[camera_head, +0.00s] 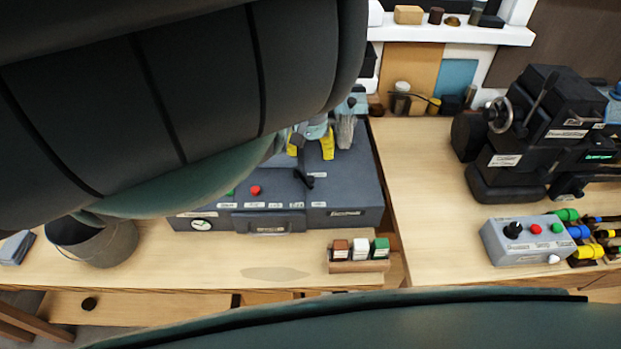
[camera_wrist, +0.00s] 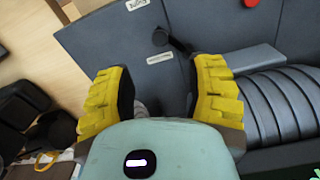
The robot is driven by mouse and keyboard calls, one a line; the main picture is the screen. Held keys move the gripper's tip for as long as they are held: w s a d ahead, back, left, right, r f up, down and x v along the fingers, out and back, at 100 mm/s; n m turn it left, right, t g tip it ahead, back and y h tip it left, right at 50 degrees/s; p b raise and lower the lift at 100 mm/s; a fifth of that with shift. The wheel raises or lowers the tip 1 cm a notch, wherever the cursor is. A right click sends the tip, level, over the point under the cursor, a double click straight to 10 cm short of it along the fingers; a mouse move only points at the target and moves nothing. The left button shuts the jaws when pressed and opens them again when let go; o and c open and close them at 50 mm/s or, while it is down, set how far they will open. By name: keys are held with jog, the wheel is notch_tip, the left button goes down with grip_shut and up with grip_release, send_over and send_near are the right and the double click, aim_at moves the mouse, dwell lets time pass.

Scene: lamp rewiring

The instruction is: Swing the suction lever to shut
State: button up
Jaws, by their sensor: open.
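A small black lever (camera_head: 304,179) stands on the sloped top of the dark grey machine (camera_head: 348,182), and I take it for the suction lever. In the wrist view, the lever (camera_wrist: 170,41) shows with a round knob end, beside a white label too small to read. My gripper (camera_head: 311,145) has yellow fingers and hangs behind the lever in the head view. In the wrist view, my gripper (camera_wrist: 163,70) is open with nothing between its fingers. The lever is just beyond the fingertips, near the gap, and I see no contact.
A red button (camera_head: 255,190) is left of the lever. Red, white and green blocks (camera_head: 360,248) sit in a wooden holder in front. A bucket (camera_head: 92,242) is at left. A black machine (camera_head: 535,130) and a control box (camera_head: 525,240) are at right. Ribbed hose (camera_wrist: 270,105) lies beside my gripper.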

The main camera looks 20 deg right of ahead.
aim_at(310, 178)
notch_tip(310, 178, down, 5)
jog(key=shift+s+d+f, duration=0.1)
jog(key=shift+d, duration=0.05)
jog(key=shift+f, duration=1.45)
jog(key=shift+a+f, duration=0.2)
jog(key=shift+f, duration=0.35)
jog(key=shift+c, duration=0.2)
grip_shut()
